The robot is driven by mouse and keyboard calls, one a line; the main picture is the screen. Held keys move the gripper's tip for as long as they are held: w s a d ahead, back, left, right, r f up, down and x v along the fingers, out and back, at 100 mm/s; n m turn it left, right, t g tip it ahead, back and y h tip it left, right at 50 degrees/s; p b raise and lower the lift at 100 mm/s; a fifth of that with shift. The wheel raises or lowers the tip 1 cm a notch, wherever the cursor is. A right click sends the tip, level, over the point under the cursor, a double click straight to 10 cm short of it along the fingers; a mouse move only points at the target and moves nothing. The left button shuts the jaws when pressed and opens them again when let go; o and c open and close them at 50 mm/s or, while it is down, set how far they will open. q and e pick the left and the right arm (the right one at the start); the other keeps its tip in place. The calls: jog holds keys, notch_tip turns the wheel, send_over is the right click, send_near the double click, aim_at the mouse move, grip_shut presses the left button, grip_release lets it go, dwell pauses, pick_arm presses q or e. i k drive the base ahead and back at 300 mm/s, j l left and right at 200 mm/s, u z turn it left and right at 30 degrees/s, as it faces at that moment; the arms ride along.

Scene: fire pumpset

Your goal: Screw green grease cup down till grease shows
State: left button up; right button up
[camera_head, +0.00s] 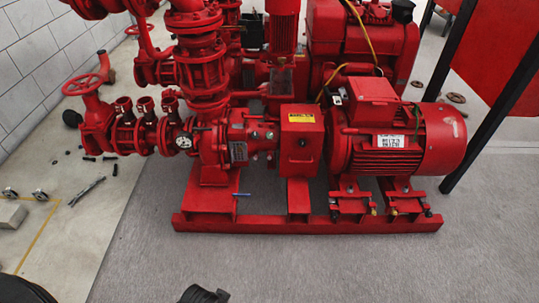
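A red pumpset stands on a grey floor. Its pump (210,155) is left of centre and its ribbed motor (435,140) is to the right. A red coupling guard (301,150) with a yellow label sits between them. I cannot make out a green grease cup anywhere on it; it may be hidden or too small to tell. Neither of my grippers can be made out. Dark shapes cut off at the bottom edge are too partial to identify.
A red base frame (290,224) carries the pumpset, with a small blue-handled part (242,194) at its left. Valves and a handwheel (88,84) stick out left. Loose dark tools (87,191) lie on the left floor. A dark post (490,110) stands right. The front floor is mostly clear.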

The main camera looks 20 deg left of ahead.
aim_at(268, 136)
jog(key=i+j, duration=0.15)
jog(key=i, duration=0.25)
jog(key=i+j, duration=0.15)
jog(key=i, duration=0.2)
jog(key=i+j+u, duration=0.1)
jog(key=i, duration=0.3)
